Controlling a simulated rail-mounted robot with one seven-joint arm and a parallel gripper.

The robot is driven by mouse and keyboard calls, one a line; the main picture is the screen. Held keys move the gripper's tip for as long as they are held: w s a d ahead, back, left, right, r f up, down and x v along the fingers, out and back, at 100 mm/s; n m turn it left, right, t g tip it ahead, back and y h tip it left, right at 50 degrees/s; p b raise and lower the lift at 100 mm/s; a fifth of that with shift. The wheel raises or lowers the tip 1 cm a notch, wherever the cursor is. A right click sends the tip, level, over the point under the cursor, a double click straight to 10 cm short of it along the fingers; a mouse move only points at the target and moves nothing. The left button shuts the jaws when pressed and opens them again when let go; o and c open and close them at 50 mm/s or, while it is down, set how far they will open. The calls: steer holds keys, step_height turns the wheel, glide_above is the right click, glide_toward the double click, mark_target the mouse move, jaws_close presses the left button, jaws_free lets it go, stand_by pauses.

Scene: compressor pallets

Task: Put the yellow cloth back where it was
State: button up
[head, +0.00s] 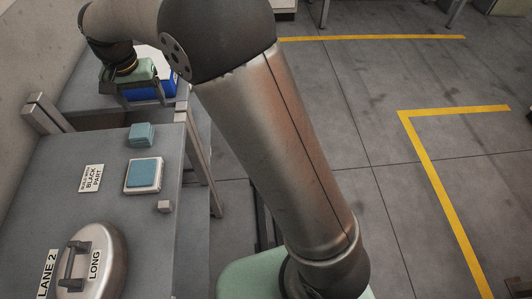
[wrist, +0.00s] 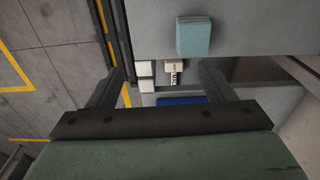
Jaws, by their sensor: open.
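I see no yellow cloth in either view. My gripper (head: 144,96) is at the far end of the arm, over the farther grey surface at the upper left of the head view. In the wrist view my gripper (wrist: 160,76) has its two dark fingers spread wide with nothing held between them. A folded teal cloth (wrist: 194,36) lies on a grey surface beyond the fingertips. In the head view a small teal stack (head: 142,134) and a teal cloth on a white tray (head: 131,189) lie on the near table.
A blue bin (head: 166,82) stands beside my gripper. The near grey table (head: 110,150) carries a round metal lid marked LONG (head: 92,255), a sign reading BLACK PART (head: 91,178) and a small block (head: 165,207). Open floor with yellow lines (head: 435,165) lies right.

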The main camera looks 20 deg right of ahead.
steer(key=s+d+r+n, duration=0.1)
steer(key=s+d, duration=0.5)
steer(key=d, duration=0.3)
steer(key=s+d+r, duration=0.1)
steer(key=s+d, duration=0.5)
steer(key=d, duration=0.4)
steer(key=s+d+f, duration=0.2)
steer(key=s+d, duration=0.2)
steer(key=s, duration=0.3)
steer(key=s+d+f+n, duration=0.1)
steer(key=s+d+f, duration=0.1)
steer(key=s+d, duration=0.2)
steer(key=s, duration=0.3)
steer(key=shift+s, duration=0.25)
